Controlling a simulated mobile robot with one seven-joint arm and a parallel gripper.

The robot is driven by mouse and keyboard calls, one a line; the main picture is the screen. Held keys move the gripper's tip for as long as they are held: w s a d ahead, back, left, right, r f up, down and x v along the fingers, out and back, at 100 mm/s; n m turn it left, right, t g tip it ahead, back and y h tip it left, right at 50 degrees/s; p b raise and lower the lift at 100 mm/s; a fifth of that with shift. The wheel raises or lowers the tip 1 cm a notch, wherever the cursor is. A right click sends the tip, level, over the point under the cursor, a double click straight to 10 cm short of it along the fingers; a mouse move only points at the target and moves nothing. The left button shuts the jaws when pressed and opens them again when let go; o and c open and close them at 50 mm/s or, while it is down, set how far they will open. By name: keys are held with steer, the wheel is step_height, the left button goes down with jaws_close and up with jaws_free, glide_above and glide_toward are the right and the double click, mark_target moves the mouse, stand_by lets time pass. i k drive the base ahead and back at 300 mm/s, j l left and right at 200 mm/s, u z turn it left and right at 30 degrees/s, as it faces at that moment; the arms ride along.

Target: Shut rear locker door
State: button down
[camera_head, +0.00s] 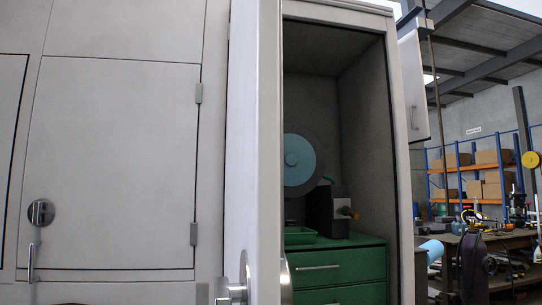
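A white locker door (255,150) stands open and is seen nearly edge-on in the centre. A shiny round latch (235,288) shows low on it, cut by the bottom edge of the picture. The open locker compartment (362,120) is to the right of this door, with dark inner walls. To the left, another door (115,160) is shut flush in the grey wall. It has a round lock (41,212) and a handle (31,262). I cannot tell from the picture which one is the rear door. My gripper is not in view.
Inside the compartment are a green drawer cabinet (338,266), a machine with a blue disc (299,160) and a green tray (300,236). A small white panel (412,85) juts out at the upper right. A workbench (510,240) and shelving (470,175) stand farther right.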

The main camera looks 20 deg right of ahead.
mark_target(255, 256)
steer(key=i+j+z, duration=0.1)
steer(key=j+z, duration=0.25)
steer(key=i+j+z, duration=0.1)
steer(key=j+z, duration=0.25)
steer(key=k+j+u, duration=0.15)
steer(key=k+u, duration=0.25)
